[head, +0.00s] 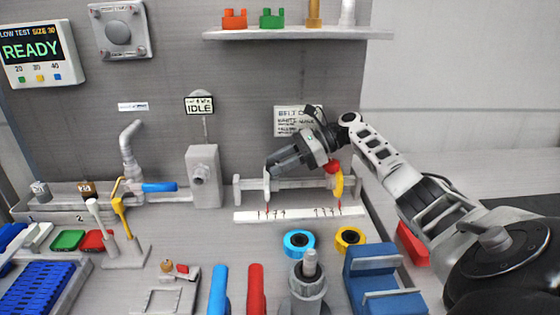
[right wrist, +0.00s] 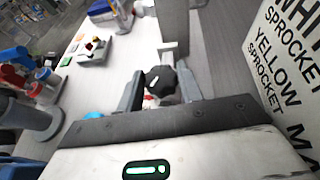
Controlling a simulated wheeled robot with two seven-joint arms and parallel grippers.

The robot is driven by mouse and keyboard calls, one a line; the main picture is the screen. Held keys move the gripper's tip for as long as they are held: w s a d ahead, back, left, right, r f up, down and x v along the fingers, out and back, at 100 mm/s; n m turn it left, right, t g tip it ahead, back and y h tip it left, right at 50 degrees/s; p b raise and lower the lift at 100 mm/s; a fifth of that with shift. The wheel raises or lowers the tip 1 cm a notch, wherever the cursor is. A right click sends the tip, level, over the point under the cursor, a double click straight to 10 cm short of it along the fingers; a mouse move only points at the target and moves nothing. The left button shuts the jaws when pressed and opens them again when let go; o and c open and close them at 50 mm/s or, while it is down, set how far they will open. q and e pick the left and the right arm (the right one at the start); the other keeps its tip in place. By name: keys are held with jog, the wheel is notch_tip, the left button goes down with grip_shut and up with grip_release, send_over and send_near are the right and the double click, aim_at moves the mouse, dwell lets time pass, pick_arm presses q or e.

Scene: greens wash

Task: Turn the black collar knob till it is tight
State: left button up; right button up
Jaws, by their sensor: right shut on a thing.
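The black collar knob (right wrist: 160,80) is a dark lobed knob with a pale mark on its face, seen in the right wrist view between my fingers. My right gripper (right wrist: 158,88) is shut on it, one finger on each side. In the head view my right gripper (head: 269,168) reaches in from the right to the left part of the pale rail (head: 303,184). The knob is hidden there or too small to make out. My left gripper is not in view.
A yellow and red part (head: 337,182) sits on the rail's right end. A white scale strip (head: 299,214) lies in front. Blue (head: 288,240) and yellow (head: 362,239) rings stand nearer. A grey box (head: 203,176) stands left. The sign behind is partly covered by my arm.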

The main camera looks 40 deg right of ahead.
jog(key=o, duration=1)
jog(key=shift+w+a, duration=0.1)
jog(key=shift+r, duration=0.3)
notch_tip(320, 180, up, 3)
jog(key=shift+f, duration=0.2)
jog(key=s+a+r, duration=0.3)
jog(key=s+a+r+b, duration=0.1)
jog(key=s+a+r, duration=0.2)
jog(key=s, duration=0.1)
jog(key=s+a+r+b, duration=0.1)
jog(key=s+a+r, duration=0.2)
jog(key=shift+s+a+r, duration=0.1)
jog(key=shift+s+r, duration=0.2)
jog(key=shift+r, duration=0.1)
